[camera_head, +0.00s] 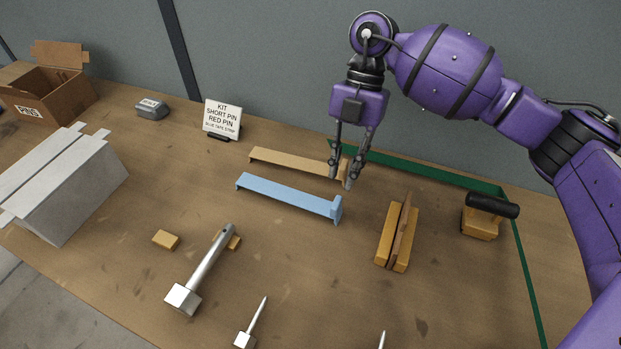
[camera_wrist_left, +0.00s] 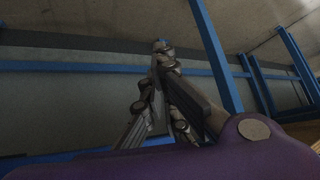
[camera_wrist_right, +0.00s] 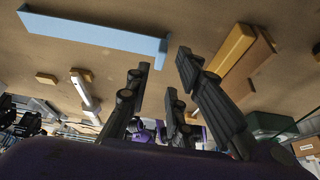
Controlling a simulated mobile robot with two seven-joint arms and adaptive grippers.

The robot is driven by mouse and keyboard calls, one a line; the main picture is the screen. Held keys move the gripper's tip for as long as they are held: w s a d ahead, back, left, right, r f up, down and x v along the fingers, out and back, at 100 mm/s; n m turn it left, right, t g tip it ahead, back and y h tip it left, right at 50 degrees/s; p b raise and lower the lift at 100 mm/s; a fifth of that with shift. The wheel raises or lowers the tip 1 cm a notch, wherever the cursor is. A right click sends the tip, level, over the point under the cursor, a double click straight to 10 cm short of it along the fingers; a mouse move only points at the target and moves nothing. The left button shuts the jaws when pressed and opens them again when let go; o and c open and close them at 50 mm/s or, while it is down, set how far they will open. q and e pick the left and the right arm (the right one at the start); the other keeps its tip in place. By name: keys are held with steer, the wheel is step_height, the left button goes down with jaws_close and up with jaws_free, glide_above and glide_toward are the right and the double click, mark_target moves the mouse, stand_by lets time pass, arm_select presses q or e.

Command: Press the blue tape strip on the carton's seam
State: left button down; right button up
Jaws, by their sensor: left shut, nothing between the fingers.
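The blue tape strip (camera_head: 285,195) lies on the table with a raised tab at its right end; it also shows in the right wrist view (camera_wrist_right: 95,35). The pale grey carton (camera_head: 92,190) stands at the left, with a seam between the flaps on its top. My right gripper (camera_head: 341,181) is open and empty, pointing down behind the strip's tabbed end and apart from it. In the right wrist view its fingers (camera_wrist_right: 162,62) are spread beside that tab. My left gripper (camera_wrist_left: 161,48) is shut and empty in the left wrist view, away from the strip, and outside the head view.
A tan strip (camera_head: 285,160) lies just behind the blue one, its right end partly covered by my right gripper. Wooden blocks (camera_head: 385,235), a handled block (camera_head: 481,222), a hammer-like tool (camera_head: 205,270), a kit sign (camera_head: 222,118) and a PINS box (camera_head: 45,95) are around.

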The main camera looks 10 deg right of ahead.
mark_target(338, 200)
steer(key=shift+x, duration=1.6)
steer(key=x, duration=0.4)
steer(key=shift+s+f+p, duration=0.1)
steer(key=shift+f+p, duration=0.05)
steer(key=shift+p, duration=0.25)
jaws_close()
